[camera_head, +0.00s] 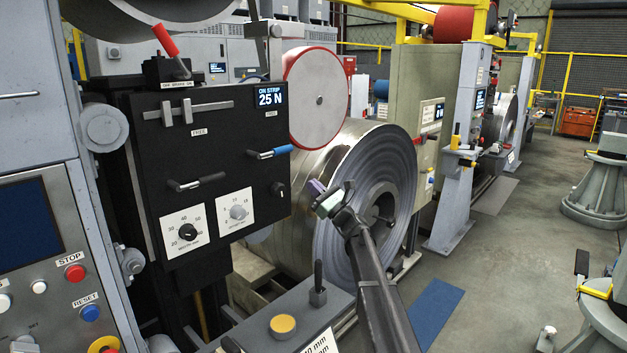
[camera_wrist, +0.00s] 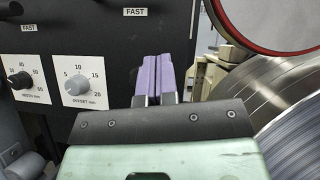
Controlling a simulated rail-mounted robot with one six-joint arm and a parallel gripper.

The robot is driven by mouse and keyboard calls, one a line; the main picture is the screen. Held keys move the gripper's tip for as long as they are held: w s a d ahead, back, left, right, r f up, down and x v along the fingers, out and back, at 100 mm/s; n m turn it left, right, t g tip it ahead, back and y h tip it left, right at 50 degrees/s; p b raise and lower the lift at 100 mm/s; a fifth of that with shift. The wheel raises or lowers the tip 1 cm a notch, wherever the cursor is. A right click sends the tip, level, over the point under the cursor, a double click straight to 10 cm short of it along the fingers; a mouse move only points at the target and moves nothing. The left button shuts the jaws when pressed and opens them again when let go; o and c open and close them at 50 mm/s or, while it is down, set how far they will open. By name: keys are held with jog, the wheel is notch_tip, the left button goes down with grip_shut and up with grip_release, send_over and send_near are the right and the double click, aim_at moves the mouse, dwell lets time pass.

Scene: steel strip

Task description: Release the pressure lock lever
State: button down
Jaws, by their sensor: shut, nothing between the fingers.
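The black control panel (camera_head: 150,110) carries a lever with a blue grip (camera_head: 270,153) at its right and a lever with a black grip (camera_head: 196,182) lower left. Both lie roughly level. FREE labels sit above them; FAST labels show in the wrist view. No readable label tells me which is the pressure lock. A red-handled lever (camera_head: 166,40) stands tilted on top of the panel. My gripper (camera_head: 315,187) is right of the panel, in front of the steel coil, apart from the levers. Its purple fingers (camera_wrist: 161,76) are together, with nothing between them.
The large steel coil (camera_head: 340,220) and the red-rimmed disc (camera_head: 318,98) stand right of the panel. Width (camera_head: 187,231) and offset (camera_head: 238,212) knobs sit low on the panel. A short black lever (camera_head: 318,275) stands in front.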

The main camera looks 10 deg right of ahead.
jog(key=w+a+r+p, duration=0.4)
jog(key=a+r+p, duration=0.1)
jog(key=r+p, duration=0.1)
jog(key=shift+w+r+p, duration=0.35)
jog(key=shift+r+p, duration=0.05)
jog(key=shift+r, duration=0.45)
jog(key=shift+d+r, duration=0.1)
